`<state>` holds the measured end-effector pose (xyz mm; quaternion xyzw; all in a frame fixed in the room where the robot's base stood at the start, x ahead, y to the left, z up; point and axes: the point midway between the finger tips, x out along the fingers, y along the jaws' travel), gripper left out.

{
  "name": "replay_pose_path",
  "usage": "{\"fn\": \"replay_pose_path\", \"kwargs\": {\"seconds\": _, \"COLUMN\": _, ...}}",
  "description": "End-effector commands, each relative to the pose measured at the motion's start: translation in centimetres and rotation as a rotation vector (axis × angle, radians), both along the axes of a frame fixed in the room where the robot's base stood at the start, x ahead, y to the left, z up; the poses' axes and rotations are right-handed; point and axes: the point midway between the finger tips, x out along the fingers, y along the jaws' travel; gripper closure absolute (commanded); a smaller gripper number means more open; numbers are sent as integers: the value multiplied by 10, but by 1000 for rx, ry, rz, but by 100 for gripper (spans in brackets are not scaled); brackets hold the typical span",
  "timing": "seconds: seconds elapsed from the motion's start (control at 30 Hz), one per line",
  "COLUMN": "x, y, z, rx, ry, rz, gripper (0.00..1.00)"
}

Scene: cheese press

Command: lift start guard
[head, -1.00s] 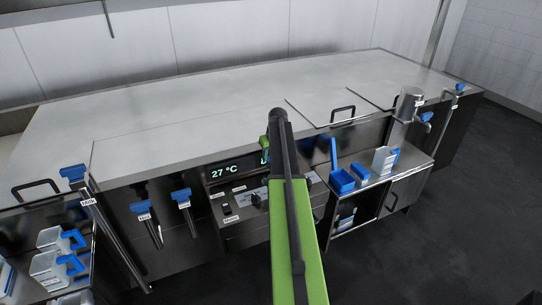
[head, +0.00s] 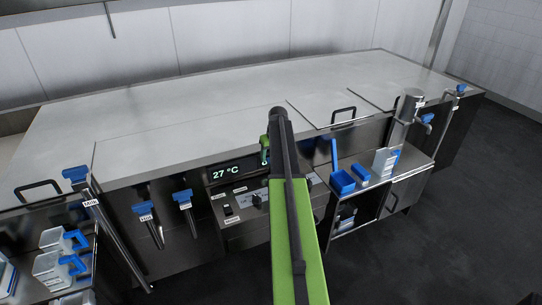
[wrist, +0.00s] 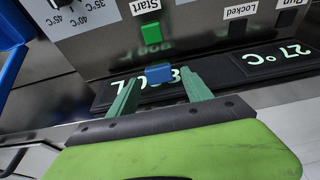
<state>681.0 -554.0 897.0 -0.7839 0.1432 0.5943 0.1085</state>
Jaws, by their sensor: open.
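In the wrist view, which shows the panel upside down, a green button (wrist: 150,30) sits by the label reading Start (wrist: 146,8). A small blue piece (wrist: 158,74), perhaps the start guard's tab, shows between my fingertips. I cannot make out the rest of a guard. My gripper (wrist: 157,76) is open, one green finger on each side of the blue piece; whether they touch it is not clear. In the head view my arm hides the button, and only a bit of my gripper (head: 264,150) shows at the panel.
The lit display (head: 226,174) reads 27 °C. A dark switch by the label reading Locked (wrist: 237,29) and a temperature dial (wrist: 58,3) flank the button. The steel worktop (head: 210,105) overhangs the panel. A blue-handled tap (head: 184,200) stands to the left.

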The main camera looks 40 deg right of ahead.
Motion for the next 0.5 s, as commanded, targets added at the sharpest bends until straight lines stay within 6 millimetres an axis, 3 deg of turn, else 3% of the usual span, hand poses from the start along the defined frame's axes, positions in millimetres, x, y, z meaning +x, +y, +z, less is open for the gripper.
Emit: {"fn": "replay_pose_path", "kwargs": {"seconds": 0.5, "x": -28, "y": 11, "z": 114, "rx": 0, "ry": 0, "rz": 0, "gripper": 42}}
